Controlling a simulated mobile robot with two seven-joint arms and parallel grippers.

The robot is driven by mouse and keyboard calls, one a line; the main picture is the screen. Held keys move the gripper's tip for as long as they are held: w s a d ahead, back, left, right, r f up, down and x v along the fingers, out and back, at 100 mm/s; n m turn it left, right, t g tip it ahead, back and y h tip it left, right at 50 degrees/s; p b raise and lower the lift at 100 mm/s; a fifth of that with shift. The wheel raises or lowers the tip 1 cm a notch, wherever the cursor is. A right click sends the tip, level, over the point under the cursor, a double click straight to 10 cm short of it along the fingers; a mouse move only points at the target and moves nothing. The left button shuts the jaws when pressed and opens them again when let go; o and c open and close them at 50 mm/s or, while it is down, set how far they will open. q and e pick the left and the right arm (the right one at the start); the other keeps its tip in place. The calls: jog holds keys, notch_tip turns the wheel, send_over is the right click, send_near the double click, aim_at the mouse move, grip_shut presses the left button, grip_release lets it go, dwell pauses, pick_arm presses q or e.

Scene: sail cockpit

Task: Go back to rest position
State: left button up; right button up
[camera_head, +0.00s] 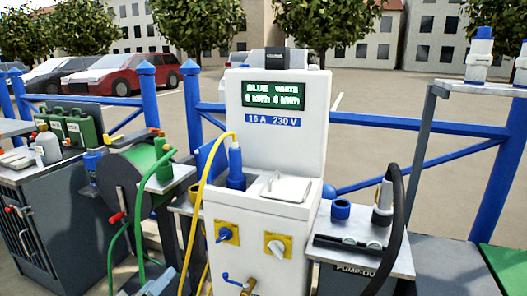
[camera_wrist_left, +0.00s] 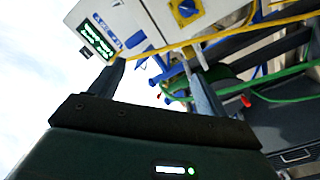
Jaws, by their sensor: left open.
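My left gripper (camera_head: 160,283) shows only in part at the bottom edge of the head view, left of the yellow cable and in front of the white power pedestal (camera_head: 262,215). In the left wrist view its two fingers (camera_wrist_left: 155,66) stand apart with nothing between them, so it is open and empty. The pedestal, with its green display (camera_head: 273,95), also shows tilted at the top of the left wrist view (camera_wrist_left: 130,22). My right gripper is not in view.
A yellow cable (camera_head: 196,200) hangs from a blue plug (camera_head: 236,165) on the pedestal. A green hose (camera_head: 141,215) hangs by a reel at left. At right, a small shelf (camera_head: 402,262) carries a black hose (camera_head: 396,215). Blue railings (camera_head: 420,125) run behind.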

pick_arm(q)
jog(key=s+d+m+g+y+p, duration=0.1)
jog(key=s+d+m+g+p, duration=0.2)
jog(key=s+p, duration=0.6)
jog(key=s+d+m+g+y+p, duration=0.1)
jog(key=s+d+m+g+p, duration=0.2)
jog(key=s+d+p, duration=0.3)
jog(key=s+m+p, duration=0.1)
jog(key=s+p, duration=0.2)
jog(key=s, duration=0.3)
jog(key=shift+s+r+m+y, duration=0.3)
jog(key=shift+s+m+y, duration=0.05)
jog(key=shift+m+y, duration=0.05)
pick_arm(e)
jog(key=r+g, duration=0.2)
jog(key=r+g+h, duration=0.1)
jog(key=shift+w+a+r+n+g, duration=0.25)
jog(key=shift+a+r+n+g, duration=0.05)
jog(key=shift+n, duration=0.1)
